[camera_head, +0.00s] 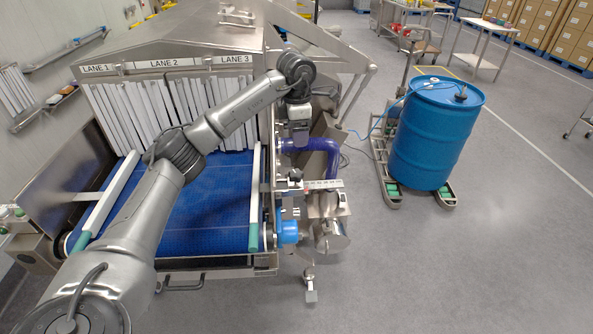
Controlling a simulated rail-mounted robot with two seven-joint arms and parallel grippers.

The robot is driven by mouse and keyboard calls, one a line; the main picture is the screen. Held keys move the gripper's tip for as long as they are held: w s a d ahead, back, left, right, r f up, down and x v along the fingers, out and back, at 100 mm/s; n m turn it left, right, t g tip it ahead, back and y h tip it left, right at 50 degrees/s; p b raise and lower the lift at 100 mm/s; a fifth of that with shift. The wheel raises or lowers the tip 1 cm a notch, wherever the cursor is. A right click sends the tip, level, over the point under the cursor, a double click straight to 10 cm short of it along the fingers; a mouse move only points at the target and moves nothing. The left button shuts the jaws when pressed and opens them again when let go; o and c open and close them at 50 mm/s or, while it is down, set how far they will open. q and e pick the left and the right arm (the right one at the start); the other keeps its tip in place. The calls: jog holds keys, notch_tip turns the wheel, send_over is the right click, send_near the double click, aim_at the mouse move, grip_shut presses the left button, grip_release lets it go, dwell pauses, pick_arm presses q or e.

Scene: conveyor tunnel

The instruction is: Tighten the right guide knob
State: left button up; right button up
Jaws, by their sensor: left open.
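The right guide rail (256,190), white with a teal end, runs along the right side of the blue conveyor belt (205,205). A small dark knob (295,174) sits just outside it, by a marked scale plate (326,185); it appears to be the right guide knob. My left arm reaches across the belt from the lower left. My left gripper (300,143) points down above the knob, apart from it, with its jaws open and nothing seen between them. The fingertips are small and hard to make out. My right gripper is not in view.
Strip curtains (165,113) hang at the tunnel mouth under the lane labels. A purple pipe (322,150) and a blue cylindrical fitting (288,231) crowd the knob area. A blue drum (435,135) stands to the right. The floor at the lower right is clear.

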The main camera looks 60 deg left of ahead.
aim_at(296, 173)
pick_arm(q)
jog(key=f+n, duration=0.3)
jog(key=f, duration=0.1)
jog(key=f+n+b, duration=0.1)
jog(key=f+n, duration=0.3)
jog(key=f+n+b, duration=0.1)
jog(key=f+n, duration=0.2)
jog(key=f, duration=0.1)
jog(key=shift+s+f+n, duration=0.25)
jog(key=shift+s+n, duration=0.05)
jog(key=shift+f+b, duration=0.3)
jog(key=shift+f, duration=0.4)
jog(key=shift+c, duration=0.2)
